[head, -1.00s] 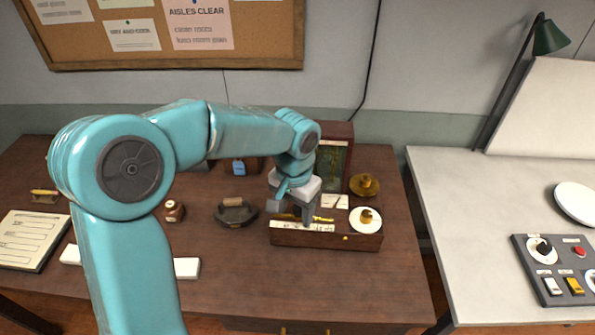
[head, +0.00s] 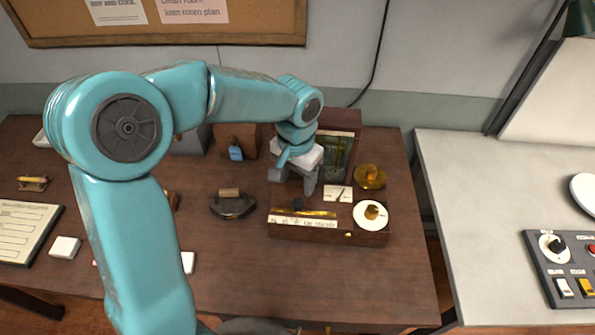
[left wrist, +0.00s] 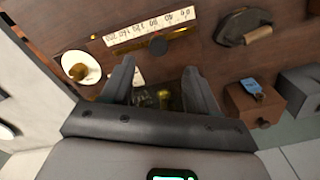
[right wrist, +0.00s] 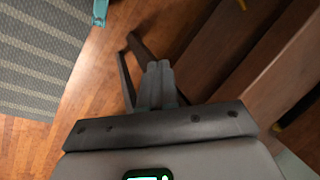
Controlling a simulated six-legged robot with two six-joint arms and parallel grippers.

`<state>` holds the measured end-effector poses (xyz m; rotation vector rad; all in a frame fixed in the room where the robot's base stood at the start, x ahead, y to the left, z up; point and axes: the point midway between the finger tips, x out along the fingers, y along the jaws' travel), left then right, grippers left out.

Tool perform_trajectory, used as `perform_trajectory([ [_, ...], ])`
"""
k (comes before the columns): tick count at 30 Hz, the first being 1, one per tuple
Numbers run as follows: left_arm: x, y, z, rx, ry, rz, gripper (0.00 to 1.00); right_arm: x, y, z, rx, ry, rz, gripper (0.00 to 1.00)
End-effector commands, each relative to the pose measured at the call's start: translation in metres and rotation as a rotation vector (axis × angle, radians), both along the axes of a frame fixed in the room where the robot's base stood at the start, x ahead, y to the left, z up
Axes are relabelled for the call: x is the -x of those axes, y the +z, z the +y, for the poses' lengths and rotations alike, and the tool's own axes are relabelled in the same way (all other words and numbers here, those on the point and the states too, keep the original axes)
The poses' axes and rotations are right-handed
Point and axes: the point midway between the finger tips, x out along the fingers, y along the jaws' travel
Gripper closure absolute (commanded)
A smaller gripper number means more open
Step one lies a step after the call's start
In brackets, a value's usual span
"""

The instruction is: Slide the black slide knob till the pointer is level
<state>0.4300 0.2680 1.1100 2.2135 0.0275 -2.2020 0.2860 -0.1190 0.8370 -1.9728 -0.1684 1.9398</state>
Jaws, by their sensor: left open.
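The black slide knob (head: 298,204) sits on a brass rail (head: 318,213), near the left end of a wooden scale box (head: 325,234) in the head view. A numbered white strip (head: 300,221) runs along the rail. In the left wrist view the knob (left wrist: 158,44) lies beyond and between the fingertips, apart from them. My left gripper (head: 294,183) is open and empty, just behind the knob. A small white card with a dark mark (head: 338,194) lies behind the rail; I cannot tell whether it bears the pointer or how level it is. My right gripper (right wrist: 158,68) is shut and empty over the floor.
A white dish with a brass weight (head: 371,228) is at the box's right end, near a brass piece (head: 370,177). A dark-framed upright case (head: 340,145) stands behind. A dark iron-like object (head: 232,204) is left.

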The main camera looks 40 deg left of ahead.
Motion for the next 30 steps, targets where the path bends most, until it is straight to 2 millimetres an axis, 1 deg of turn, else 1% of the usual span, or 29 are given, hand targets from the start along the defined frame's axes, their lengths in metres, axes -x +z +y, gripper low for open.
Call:
perform_trajectory([
  [1, 0.001, -0.006, -0.001, 0.0, 0.0, 0.001, 0.4, 0.0, -0.003, 0.0, 0.0, 0.0, 0.0, 1.0],
  [7, 0.001, -0.024, -0.001, 0.0, 0.0, 0.001, 0.4, 0.0, -0.011, 0.0, 0.0, 0.0, -0.001, 1.0],
  [9, 0.001, -0.033, -0.001, 0.0, 0.0, 0.0, 0.4, 0.0, -0.019, 0.0, 0.0, 0.0, -0.001, 1.0],
  [27, -0.002, -0.093, 0.001, 0.0, 0.001, 0.001, 0.4, -0.001, -0.063, 0.0, 0.0, 0.0, 0.0, 1.0],
  [29, -0.002, -0.099, 0.001, 0.0, 0.001, 0.001, 0.4, -0.001, -0.067, 0.0, 0.0, 0.0, 0.0, 1.0],
  [30, -0.003, -0.093, 0.001, 0.0, 0.001, 0.0, 0.4, 0.0, -0.062, 0.0, 0.0, 0.0, 0.0, 1.0],
])
